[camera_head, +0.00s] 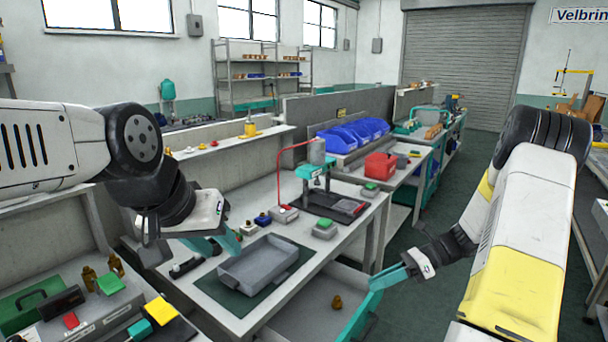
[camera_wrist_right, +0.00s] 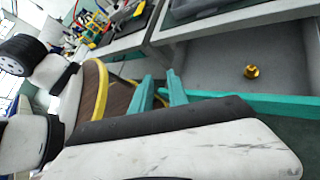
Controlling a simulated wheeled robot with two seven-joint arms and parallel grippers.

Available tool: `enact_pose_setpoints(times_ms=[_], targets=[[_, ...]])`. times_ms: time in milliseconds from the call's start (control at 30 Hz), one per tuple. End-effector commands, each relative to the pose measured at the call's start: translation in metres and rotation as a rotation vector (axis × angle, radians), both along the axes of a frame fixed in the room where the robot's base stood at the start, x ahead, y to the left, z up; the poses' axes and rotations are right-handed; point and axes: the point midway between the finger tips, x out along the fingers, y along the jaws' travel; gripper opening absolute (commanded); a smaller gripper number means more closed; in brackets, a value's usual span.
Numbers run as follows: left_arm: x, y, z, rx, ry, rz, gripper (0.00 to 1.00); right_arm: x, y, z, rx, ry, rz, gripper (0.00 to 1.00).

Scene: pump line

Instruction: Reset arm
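My left gripper (camera_head: 218,246) hangs over the back left edge of a grey tray (camera_head: 262,262) on the bench; its teal fingers are spread and hold nothing visible. My right gripper (camera_head: 388,277) is above the teal front edge of an open drawer (camera_head: 290,318). In the right wrist view its two teal fingers (camera_wrist_right: 160,90) stand apart with nothing between them. A brass fitting (camera_head: 337,302) lies in the drawer; it also shows in the right wrist view (camera_wrist_right: 251,71).
A press (camera_head: 315,158) and a black tray (camera_head: 330,207) stand on the bench beyond the grey tray. Blue bins (camera_head: 353,134) and a red box (camera_head: 380,166) are further back. Floor right of the drawer is clear.

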Motion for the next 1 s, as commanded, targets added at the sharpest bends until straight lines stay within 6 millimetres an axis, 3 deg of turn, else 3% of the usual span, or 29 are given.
enact_pose_setpoints(times_ms=[33, 200, 500, 800, 1000], targets=[[0.000, 0.000, 0.000, 0.000, 0.000, 0.000, 0.36, -0.005, 0.007, 0.021, -0.058, -0.083, 0.069, 0.20], [0.000, 0.000, 0.000, 0.000, 0.000, 0.000, 0.36, -0.029, 0.025, 0.073, -0.237, -0.361, 0.316, 0.20], [0.000, 0.000, 0.000, 0.000, 0.000, 0.000, 0.36, -0.083, 0.044, 0.149, -0.525, -0.857, 0.768, 0.20], [0.000, 0.000, 0.000, 0.000, 0.000, 0.000, 0.36, -0.137, 0.050, 0.204, -0.804, -1.337, 1.217, 0.20], [0.000, 0.000, 0.000, 0.000, 0.000, 0.000, 0.36, -0.160, 0.050, 0.223, -0.948, -1.556, 1.431, 0.20]])
